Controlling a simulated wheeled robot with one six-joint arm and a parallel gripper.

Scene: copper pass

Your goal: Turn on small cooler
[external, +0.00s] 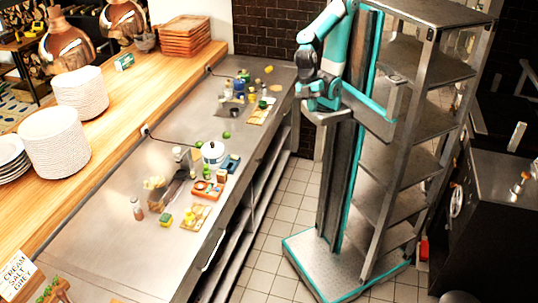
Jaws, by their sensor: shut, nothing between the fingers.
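I cannot clearly make out a small cooler or its switch. A white round lidded vessel (213,152) stands on the steel counter (105,225), among small items. A dark metal unit (490,195) with a round wheel-like part on its side stands at the right edge; I cannot tell what it is. My arm is folded high against its column, right of the counter's far end. My gripper (299,90) is small at the arm's end, shut and empty, apart from the counter items.
A tall steel shelf rack (408,125) stands close behind my column. Plate stacks (55,140), brown trays (187,37) and copper vessels (70,48) stand on the wooden ledge (115,100). The tiled floor (272,215) between counter and base is clear.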

